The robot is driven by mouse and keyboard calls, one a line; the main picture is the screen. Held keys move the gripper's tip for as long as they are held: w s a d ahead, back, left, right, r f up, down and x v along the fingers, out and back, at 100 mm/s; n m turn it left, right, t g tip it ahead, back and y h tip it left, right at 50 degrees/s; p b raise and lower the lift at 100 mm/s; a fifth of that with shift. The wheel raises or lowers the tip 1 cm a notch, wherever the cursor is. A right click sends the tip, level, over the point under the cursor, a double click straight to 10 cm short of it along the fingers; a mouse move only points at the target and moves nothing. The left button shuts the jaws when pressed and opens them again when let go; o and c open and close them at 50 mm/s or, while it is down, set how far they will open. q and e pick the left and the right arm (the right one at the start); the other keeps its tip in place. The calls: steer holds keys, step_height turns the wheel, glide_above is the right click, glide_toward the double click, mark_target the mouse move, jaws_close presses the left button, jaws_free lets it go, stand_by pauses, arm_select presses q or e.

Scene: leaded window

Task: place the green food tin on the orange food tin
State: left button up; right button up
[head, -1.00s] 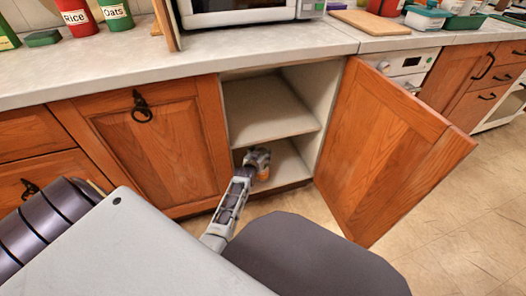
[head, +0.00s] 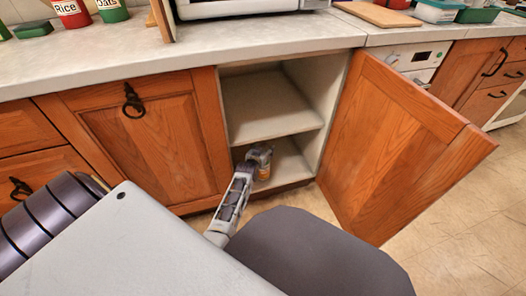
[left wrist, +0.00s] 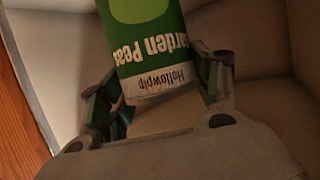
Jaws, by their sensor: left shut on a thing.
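My left gripper (head: 258,156) is inside the lower compartment of the open cupboard (head: 274,107), under its middle shelf. In the left wrist view my left gripper (left wrist: 160,90) is shut on the green food tin (left wrist: 152,45), with a finger on each side. Its label reads "Garden Peas", upside down in this view. In the head view I cannot make out the green tin behind the gripper. The orange food tin (head: 263,173) shows partly, just below and beside the gripper. I cannot tell whether the two tins touch. My right gripper is not in view.
The cupboard door (head: 400,145) stands wide open on the right. The middle shelf (head: 270,110) is bare and close above my gripper. A closed door (head: 150,140) is on the left. A microwave (head: 240,8) and red and green canisters stand on the counter (head: 110,60).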

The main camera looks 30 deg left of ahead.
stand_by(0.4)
arm_select(q)
steer(key=shift+f, duration=0.1)
steer(key=o, duration=1.1)
steer(key=shift+o, duration=1.4)
